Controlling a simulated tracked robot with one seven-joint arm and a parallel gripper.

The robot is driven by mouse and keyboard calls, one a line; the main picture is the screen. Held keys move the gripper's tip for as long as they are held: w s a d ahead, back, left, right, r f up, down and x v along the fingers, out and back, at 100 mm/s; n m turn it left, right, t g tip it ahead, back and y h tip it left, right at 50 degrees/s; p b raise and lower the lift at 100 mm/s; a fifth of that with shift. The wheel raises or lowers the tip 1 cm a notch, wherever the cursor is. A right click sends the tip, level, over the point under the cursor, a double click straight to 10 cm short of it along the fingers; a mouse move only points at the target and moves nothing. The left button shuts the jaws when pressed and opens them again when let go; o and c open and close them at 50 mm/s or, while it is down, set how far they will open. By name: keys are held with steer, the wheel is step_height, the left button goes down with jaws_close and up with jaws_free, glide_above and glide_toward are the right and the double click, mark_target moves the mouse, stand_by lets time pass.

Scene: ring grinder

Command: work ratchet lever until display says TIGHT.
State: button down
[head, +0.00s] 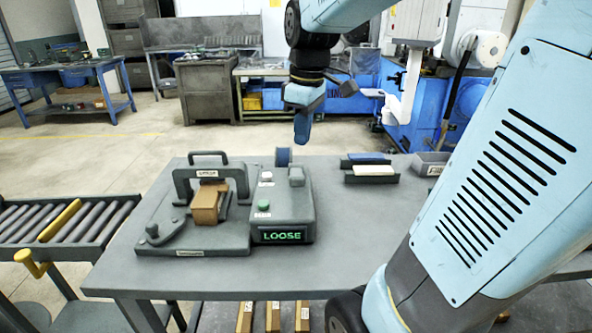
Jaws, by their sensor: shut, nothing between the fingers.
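The grey fixture (197,235) sits on the table with a clamp arch (208,171) over a brown block (206,206). A dark grey lever with a round knob (152,230) lies low at the fixture's front left; I take it for the ratchet lever. The display (282,236) on the control box (293,203) glows green and reads LOOSE. My gripper (302,138) is shut and empty, pointing down. In the picture it shows above and behind the control box, apart from the lever.
Blocks in dark holders (372,171) and a grey bin (430,163) stand to the right. A roller conveyor (70,222) adjoins at left. The table's front middle is clear.

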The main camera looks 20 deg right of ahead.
steer(key=s+a+m+t, duration=0.2)
steer(key=s+m+t, duration=0.2)
steer(key=s+m, duration=0.4)
steer(key=shift+s+a+r, duration=0.15)
steer(key=shift+s+a, duration=0.15)
steer(key=shift+s, duration=1)
